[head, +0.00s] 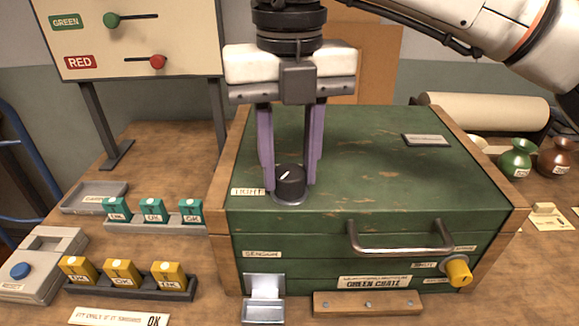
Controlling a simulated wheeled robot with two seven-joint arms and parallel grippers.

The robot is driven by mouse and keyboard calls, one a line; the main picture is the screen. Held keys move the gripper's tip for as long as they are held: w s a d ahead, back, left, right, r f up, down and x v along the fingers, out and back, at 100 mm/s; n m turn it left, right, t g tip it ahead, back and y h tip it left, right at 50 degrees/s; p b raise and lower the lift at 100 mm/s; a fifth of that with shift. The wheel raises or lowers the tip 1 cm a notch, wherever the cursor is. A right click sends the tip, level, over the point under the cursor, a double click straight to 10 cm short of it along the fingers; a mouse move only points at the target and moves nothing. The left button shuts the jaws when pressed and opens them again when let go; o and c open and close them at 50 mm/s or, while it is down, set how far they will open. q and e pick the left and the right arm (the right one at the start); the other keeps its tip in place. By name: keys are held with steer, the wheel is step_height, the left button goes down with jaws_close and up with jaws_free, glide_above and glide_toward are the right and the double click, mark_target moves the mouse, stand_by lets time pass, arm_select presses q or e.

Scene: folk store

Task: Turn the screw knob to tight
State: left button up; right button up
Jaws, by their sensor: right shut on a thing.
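A black screw knob (290,181) with a white pointer line sits on a round grey base on the top of a green wooden crate (370,160), near its front left. The pointer line slants up to the right. A label (248,191) that seems to read "TIGHT" lies just left of the knob. My right gripper (290,185) points down from above, its two purple fingers on either side of the knob and shut on it. My left gripper is not in view.
The crate's front has a metal handle (400,240) and a yellow knob (458,272). Left are teal blocks (152,211), yellow blocks (121,271) and a blue-button box (20,270). A sign board (130,35) stands behind. Vases (516,159) stand right.

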steer(key=shift+m, duration=0.9)
steer(key=m+b, duration=0.1)
steer(key=m, duration=0.2)
steer(key=shift+m+b, duration=0.3)
steer(key=shift+m, duration=0.1)
steer(key=m+b, duration=0.1)
steer(key=m, duration=0.3)
steer(key=shift+m, duration=0.3)
steer(key=shift+m+b, duration=0.35)
steer(key=shift+m, duration=0.25)
steer(key=shift+r, duration=0.1)
steer(key=o, duration=0.8)
steer(key=shift+c, duration=0.2)
steer(key=shift+o, duration=1.4)
